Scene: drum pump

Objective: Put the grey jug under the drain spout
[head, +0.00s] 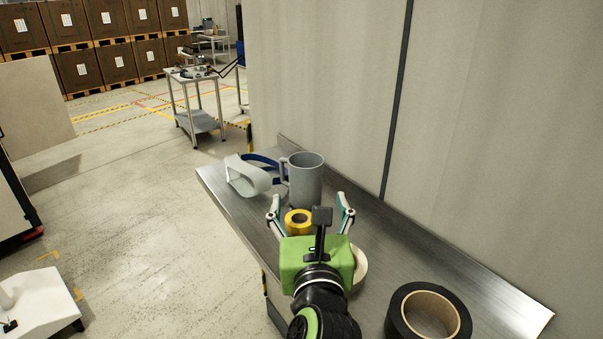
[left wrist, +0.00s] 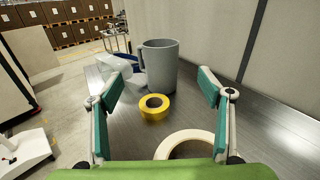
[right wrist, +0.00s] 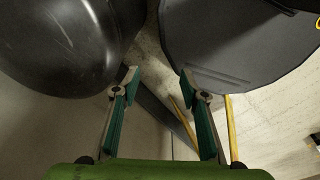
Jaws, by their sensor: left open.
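The grey jug (head: 306,180) stands upright on a metal bench, its handle on the left side. It also shows in the left wrist view (left wrist: 161,67), beyond the fingers. My left gripper (head: 312,203) is open and empty, reaching over the bench toward the jug, with a gap between. A yellow tape roll (left wrist: 154,106) lies between the gripper and the jug. My right gripper (right wrist: 156,78) is open and empty in the right wrist view, low near large dark rounded shapes. I see no drain spout in any view.
On the metal bench (head: 386,230) lie a white face shield with blue band (head: 247,174), a cream tape roll (left wrist: 184,141) and a large black tape roll (head: 428,314). A wall stands behind the bench. A trolley (head: 197,100) and stacked boxes are farther back. Open floor is left.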

